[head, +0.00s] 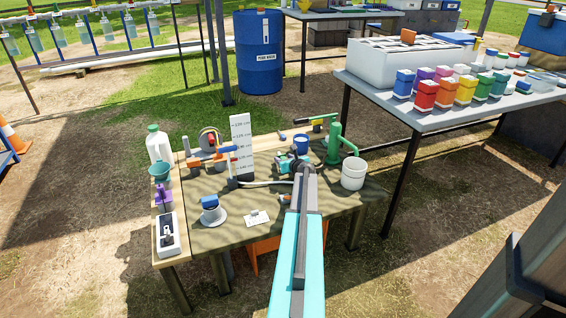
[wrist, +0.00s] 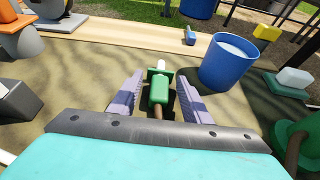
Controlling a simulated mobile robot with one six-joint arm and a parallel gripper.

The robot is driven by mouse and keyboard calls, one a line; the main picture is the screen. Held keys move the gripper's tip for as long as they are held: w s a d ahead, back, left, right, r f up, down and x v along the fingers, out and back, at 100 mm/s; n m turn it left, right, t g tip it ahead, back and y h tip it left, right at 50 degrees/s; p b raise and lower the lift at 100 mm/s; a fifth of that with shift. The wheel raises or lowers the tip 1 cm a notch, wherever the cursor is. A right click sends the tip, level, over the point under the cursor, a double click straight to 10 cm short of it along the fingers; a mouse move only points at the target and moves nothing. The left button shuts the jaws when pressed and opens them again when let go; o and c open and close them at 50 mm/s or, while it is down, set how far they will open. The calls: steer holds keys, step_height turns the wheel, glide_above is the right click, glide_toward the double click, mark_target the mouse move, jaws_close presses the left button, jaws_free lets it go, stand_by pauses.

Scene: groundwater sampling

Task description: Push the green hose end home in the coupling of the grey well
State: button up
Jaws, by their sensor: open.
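The green hose end (wrist: 158,90), a green piece with a collar, a pale tip and a brown tail, lies between the fingers of my gripper (wrist: 158,95) in the wrist view. The fingers are open, one on each side of it, and do not look closed on it. Its tip points away from me. In the head view my arm hides much of this spot. I cannot tell the grey well or its coupling for sure; a dark grey block (wrist: 16,101) stands at the left in the wrist view.
A blue cup (wrist: 228,62) stands close to the right of my gripper; it also shows in the head view (head: 301,142). A green hand pump (head: 335,147) and a white bucket (head: 353,172) stand at the table's right. A white scale board (head: 241,147) stands left.

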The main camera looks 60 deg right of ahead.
stand_by(0.5)
jaws_close()
steer(key=shift+d+r, duration=0.1)
steer(key=shift+r, duration=0.05)
steer(key=shift+r+p, duration=0.55)
steer(key=shift+r, duration=0.3)
step_height(320, 180, up, 2)
steer(key=shift+r+p, duration=0.15)
steer(key=shift+p, duration=0.5)
steer(key=s+a, duration=0.3)
steer(key=s, duration=0.1)
steer(key=s+a+p, duration=0.1)
steer(key=s+a, duration=0.6)
steer(key=s, duration=0.1)
steer(key=shift+a+r+p, duration=0.3)
steer(key=shift+r+p, duration=0.05)
steer(key=shift+p, duration=0.05)
steer(key=shift+r, duration=0.15)
